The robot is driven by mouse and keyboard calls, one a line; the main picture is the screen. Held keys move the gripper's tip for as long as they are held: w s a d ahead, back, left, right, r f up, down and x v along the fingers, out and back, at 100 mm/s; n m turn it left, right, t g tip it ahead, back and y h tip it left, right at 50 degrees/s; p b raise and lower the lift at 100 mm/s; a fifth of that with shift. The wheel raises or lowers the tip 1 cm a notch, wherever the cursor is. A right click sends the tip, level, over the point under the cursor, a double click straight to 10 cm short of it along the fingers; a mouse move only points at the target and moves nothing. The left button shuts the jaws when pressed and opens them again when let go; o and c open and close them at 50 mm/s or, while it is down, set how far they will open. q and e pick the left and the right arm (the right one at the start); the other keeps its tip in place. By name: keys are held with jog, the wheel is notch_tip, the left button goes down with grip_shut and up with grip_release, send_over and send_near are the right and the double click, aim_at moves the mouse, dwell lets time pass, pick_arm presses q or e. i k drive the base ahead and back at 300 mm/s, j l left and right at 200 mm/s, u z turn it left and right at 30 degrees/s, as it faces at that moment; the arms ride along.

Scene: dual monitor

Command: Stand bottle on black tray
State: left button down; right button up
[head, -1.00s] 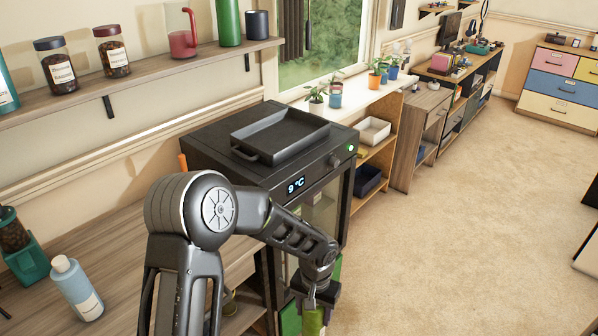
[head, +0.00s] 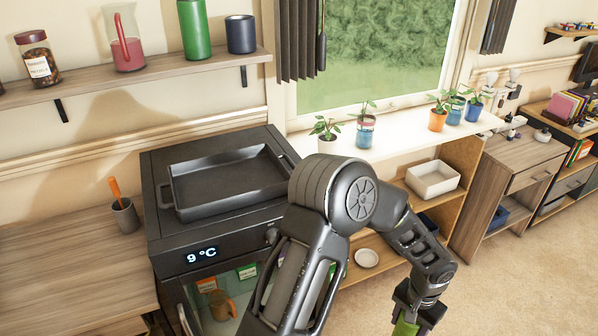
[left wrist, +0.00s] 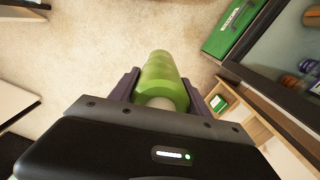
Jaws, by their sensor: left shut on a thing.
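The black tray (head: 228,188) is a shallow rectangular pan with raised rims, lying on top of the black mini fridge (head: 215,232). It looks empty. My left gripper (head: 410,318) is low at the bottom right of the head view, to the right of the fridge and below the tray's height. It is shut on a green bottle (left wrist: 162,80), which shows between the two fingers in the left wrist view. In the head view only a small green part of the bottle shows at the bottom edge. My right gripper is not in view.
Potted plants (head: 366,125) stand on the white windowsill shelf right of the fridge. A wall shelf (head: 150,75) with jars, a jug and a green bottle runs above the fridge. A cup with an orange-handled tool (head: 124,215) stands left of it. Carpet floor lies open at right.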

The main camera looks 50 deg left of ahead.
aim_at(223, 201)
jog(key=i+l, duration=0.25)
jog(key=i, duration=0.2)
jog(key=u, duration=1.8)
